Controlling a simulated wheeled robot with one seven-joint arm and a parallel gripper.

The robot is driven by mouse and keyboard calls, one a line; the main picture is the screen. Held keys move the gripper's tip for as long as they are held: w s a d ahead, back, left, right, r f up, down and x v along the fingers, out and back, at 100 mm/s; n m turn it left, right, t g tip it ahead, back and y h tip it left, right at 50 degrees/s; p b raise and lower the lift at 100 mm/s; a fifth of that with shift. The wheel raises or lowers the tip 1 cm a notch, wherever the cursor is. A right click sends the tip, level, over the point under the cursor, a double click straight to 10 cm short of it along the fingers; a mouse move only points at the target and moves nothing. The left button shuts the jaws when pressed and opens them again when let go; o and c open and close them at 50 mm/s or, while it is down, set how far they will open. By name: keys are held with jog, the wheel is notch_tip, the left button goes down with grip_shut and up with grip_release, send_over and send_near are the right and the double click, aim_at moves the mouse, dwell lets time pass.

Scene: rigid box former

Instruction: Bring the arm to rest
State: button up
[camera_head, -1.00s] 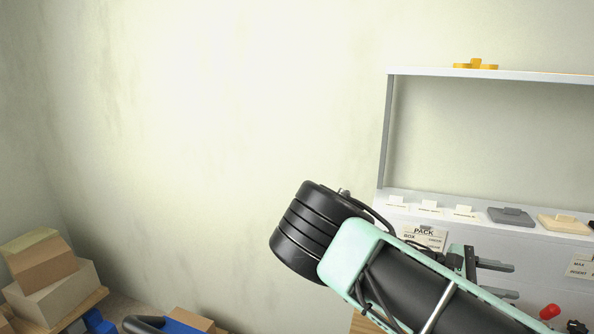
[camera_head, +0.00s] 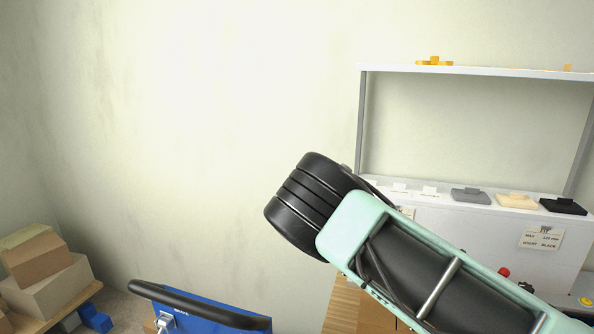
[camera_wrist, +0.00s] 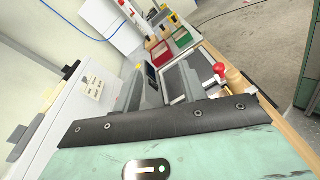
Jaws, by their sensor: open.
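My arm (camera_head: 410,265), mint green and black, reaches in from the lower right of the head view. Its black ribbed joint (camera_head: 308,205) stands in front of the bare wall. My gripper is hidden behind the arm there. In the wrist view my gripper (camera_wrist: 163,78) shows its two grey fingers spread apart, with nothing seen between them. The fingers appear above the workbench, beside the white machine panel.
A grey-framed shelf (camera_head: 470,70) with a yellow part (camera_head: 434,61) stands at the right. Stacked cardboard boxes (camera_head: 40,270) and a blue cart (camera_head: 205,312) are at lower left. Red (camera_wrist: 159,51) and green bins (camera_wrist: 183,38) sit on the bench. Bare floor (camera_wrist: 260,35) lies beyond.

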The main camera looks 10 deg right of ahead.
jog(key=s+a+f+t+y+b, duration=0.1)
jog(key=s+a+f+y+b, duration=0.15)
jog(key=a, duration=0.35)
jog(key=s+a+f+t+y+b, duration=0.1)
jog(key=s+a+f+y, duration=0.15)
jog(key=a, duration=0.35)
jog(key=s+a+f+t+y+b, duration=0.1)
jog(key=a+f+y, duration=0.1)
jog(key=a+y, duration=0.3)
jog(key=s+a+r+t+y+b, duration=0.2)
jog(key=s+a, duration=0.3)
jog(key=a, duration=0.3)
jog(key=s+a+r+t+y+b, duration=0.2)
jog(key=s+a+r, duration=0.3)
jog(key=a, duration=0.3)
jog(key=shift+s+r+n+t+y+b, duration=0.2)
jog(key=shift+n+t+y+b, duration=0.15)
jog(key=shift+t, duration=0.35)
